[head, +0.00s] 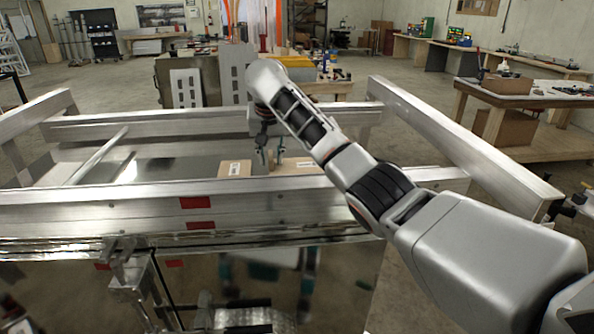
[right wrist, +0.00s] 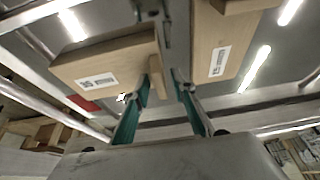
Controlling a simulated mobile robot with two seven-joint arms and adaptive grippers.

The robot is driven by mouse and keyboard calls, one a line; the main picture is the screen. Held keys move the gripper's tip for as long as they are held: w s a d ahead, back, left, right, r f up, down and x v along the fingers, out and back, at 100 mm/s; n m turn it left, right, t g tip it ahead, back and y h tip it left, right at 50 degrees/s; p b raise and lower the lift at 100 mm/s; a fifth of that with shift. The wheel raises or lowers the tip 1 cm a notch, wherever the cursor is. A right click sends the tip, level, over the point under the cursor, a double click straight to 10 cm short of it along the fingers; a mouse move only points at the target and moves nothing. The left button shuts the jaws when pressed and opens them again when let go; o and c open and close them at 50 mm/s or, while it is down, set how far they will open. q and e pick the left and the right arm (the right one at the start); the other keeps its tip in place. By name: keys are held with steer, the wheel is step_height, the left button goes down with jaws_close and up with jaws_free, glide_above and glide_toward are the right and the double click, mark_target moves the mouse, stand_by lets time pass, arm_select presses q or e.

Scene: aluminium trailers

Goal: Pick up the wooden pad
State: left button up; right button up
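My right gripper (head: 271,155) reaches down inside the aluminium trailer frame. In the right wrist view its two teal fingers (right wrist: 163,80) are apart. A small, thin wooden pad (right wrist: 156,76) stands between the fingertips, close to the left one; I cannot tell whether they touch. In the head view this pad (head: 270,160) is mostly hidden by the gripper and frame. Two wooden blocks with white labels lie either side: the left block (head: 235,168), also in the wrist view (right wrist: 110,62), and the right block (head: 297,166). My left gripper is not in view.
The trailer's near rail (head: 130,212) with red markings and right rail (head: 450,140) border the space around my right gripper. A wooden workbench (head: 520,100) stands at right. A tool table (head: 300,75) stands behind the trailer. The trailer bed at left is mostly clear.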

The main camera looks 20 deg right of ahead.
jaws_close()
steer(key=shift+r, duration=0.1)
step_height(320, 180, up, 10)
stand_by(0.4)
